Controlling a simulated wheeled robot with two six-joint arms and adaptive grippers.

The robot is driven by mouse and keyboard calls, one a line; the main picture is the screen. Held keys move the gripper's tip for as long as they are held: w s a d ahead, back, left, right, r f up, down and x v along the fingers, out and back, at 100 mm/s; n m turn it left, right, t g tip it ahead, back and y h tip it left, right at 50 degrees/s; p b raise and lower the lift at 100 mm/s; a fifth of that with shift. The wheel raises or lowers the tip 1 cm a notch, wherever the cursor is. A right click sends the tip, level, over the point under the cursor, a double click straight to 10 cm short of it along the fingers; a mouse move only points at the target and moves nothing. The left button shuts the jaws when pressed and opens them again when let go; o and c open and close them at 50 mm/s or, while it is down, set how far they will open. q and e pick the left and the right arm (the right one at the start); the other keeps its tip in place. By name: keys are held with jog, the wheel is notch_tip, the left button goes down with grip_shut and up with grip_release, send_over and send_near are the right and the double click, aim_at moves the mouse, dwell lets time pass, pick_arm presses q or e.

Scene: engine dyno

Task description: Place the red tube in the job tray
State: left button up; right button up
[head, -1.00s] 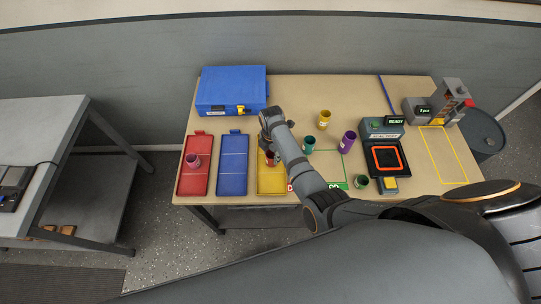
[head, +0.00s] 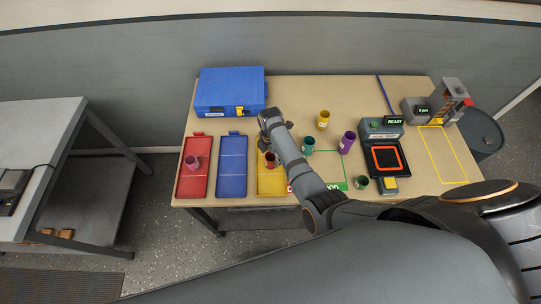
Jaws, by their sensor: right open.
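A small red tube (head: 269,161) stands on or just over the yellow tray (head: 272,185), close to my right forearm. My right arm reaches across from the lower right, and its gripper (head: 264,143) is by the top of the red tube. The jaws are open, but the wrist and forearm hide most of them. I cannot tell if they touch the tube. A red tray (head: 192,184) and a blue tray (head: 232,180) lie to the left; no label marks one as the job tray. My left gripper is not in view.
A pinkish tube (head: 193,162) stands in the red tray. Yellow (head: 323,120), teal (head: 307,145), purple (head: 346,143) and green (head: 361,182) tubes stand right of my arm. A blue case (head: 230,90) is behind the trays; a device reading READY (head: 383,158) is at right.

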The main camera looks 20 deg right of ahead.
aim_at(270, 155)
notch_tip(270, 155, up, 6)
jog(key=p, duration=0.4)
jog(key=shift+w+p, duration=0.1)
jog(key=shift+p, duration=0.2)
notch_tip(270, 155, up, 6)
jog(key=shift+f+b, duration=0.1)
jog(key=shift+b, duration=0.2)
